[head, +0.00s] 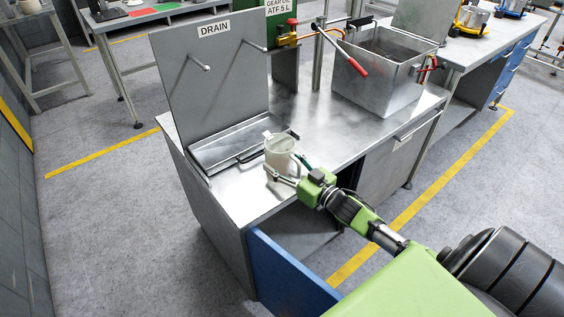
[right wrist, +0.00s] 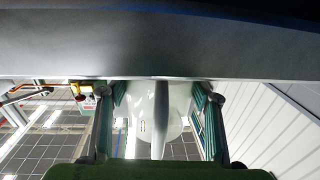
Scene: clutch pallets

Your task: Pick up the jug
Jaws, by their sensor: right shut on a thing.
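The pale cream jug (head: 279,158) stands upright at the front of the steel bench top, beside the drain tray (head: 236,142). I cannot tell whether its base touches the surface. My right gripper (head: 284,167) reaches it from the lower right, with one finger on each side of its body. In the right wrist view the jug (right wrist: 176,105) is between the two fingers of this gripper (right wrist: 160,118), with a vertical handle-like strip facing the camera. The gripper is shut on the jug. My left gripper is in neither view.
A grey panel marked DRAIN (head: 207,85) stands behind the tray. A steel bin (head: 376,92) and a red-handled lever (head: 351,58) are at the back right. A blue cabinet door (head: 290,275) hangs open below. The bench top's middle is clear.

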